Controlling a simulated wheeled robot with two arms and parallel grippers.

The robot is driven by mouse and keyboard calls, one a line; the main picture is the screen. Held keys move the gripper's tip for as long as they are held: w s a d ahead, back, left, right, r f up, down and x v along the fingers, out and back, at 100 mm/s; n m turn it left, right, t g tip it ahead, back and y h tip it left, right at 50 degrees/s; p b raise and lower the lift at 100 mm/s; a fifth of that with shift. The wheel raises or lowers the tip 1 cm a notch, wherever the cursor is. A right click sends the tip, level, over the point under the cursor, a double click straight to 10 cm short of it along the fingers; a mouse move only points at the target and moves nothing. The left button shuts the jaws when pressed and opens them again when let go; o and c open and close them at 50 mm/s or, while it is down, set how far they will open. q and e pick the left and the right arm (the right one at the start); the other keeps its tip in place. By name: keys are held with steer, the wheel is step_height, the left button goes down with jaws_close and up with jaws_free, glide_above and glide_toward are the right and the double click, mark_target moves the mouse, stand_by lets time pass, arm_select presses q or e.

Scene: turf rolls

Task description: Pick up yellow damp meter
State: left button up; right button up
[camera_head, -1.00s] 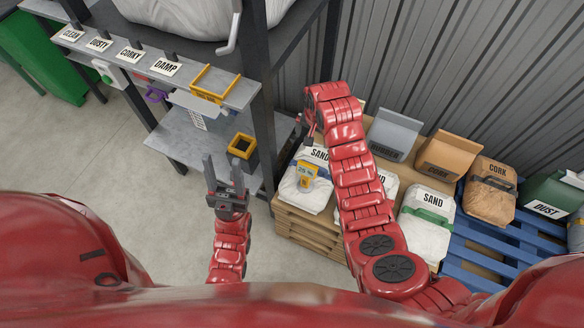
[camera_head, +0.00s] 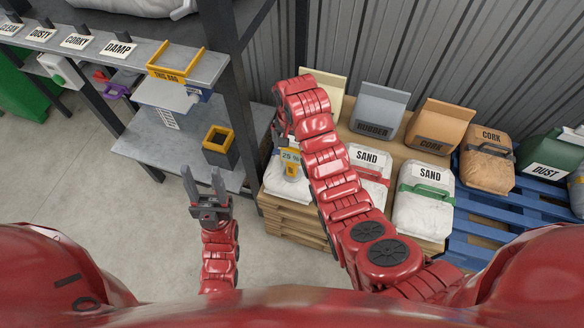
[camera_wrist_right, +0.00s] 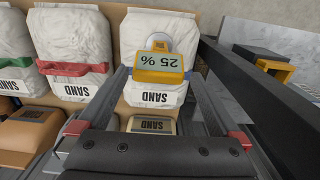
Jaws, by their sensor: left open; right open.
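The yellow damp meter (camera_head: 291,165) lies on the leftmost white sand bag. In the right wrist view the meter (camera_wrist_right: 160,65) shows a "25 %" display, upside down in the picture, and a round pale part behind it on the bag. My right gripper (camera_head: 279,128) is open above that bag, partly hidden by its own arm in the head view. In the right wrist view its two fingers stand on either side of the meter's place in the picture, with nothing held. My left gripper (camera_head: 204,178) is open and empty, pointing up in front of the shelf.
More sand bags (camera_head: 425,212) with green and red handles stand to the right on a wooden stack (camera_head: 290,220). Behind are a grey rubber bag (camera_head: 377,112) and an orange cork bag (camera_head: 438,125). A metal shelf (camera_head: 150,150) with a black-yellow box (camera_head: 219,148) stands left.

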mark_target(292, 152)
steer(key=shift+f+p, duration=0.4)
steer(key=shift+f, duration=0.1)
step_height(292, 152, down, 3)
steer(key=shift+d+p, duration=0.1)
steer(key=shift+p, duration=0.5)
steer(key=shift+w+f, duration=0.1)
steer(key=shift+f, duration=0.5)
jaws_close()
steer(key=shift+r, duration=0.15)
